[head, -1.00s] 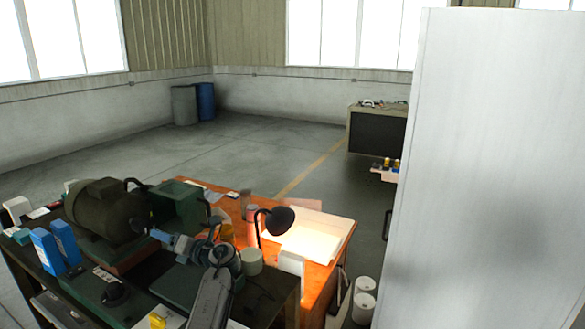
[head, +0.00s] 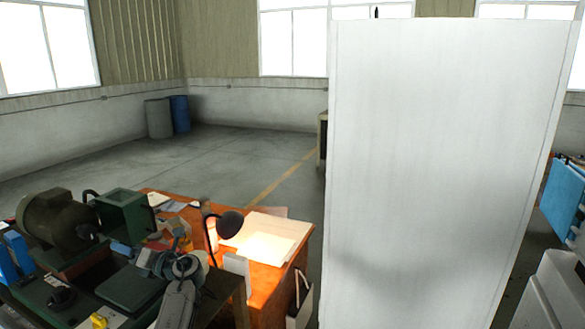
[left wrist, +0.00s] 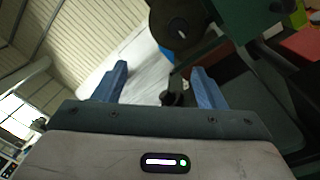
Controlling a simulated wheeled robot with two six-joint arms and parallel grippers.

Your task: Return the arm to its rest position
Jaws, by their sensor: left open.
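My left arm comes up from the bottom of the head view, over the dark workbench at the lower left. My left gripper (head: 140,248) is above that bench, near the green grinder machine (head: 125,213). In the left wrist view its two blue fingers (left wrist: 158,78) stand apart with nothing between them. The round dark part of a machine is beyond the fingers there. My right gripper is not in view.
An orange table (head: 262,275) with a black lamp (head: 230,222) and lit papers stands behind the bench. A tall white panel (head: 430,170) blocks the middle right. Two drums (head: 158,118) stand by the far wall. The floor between is clear.

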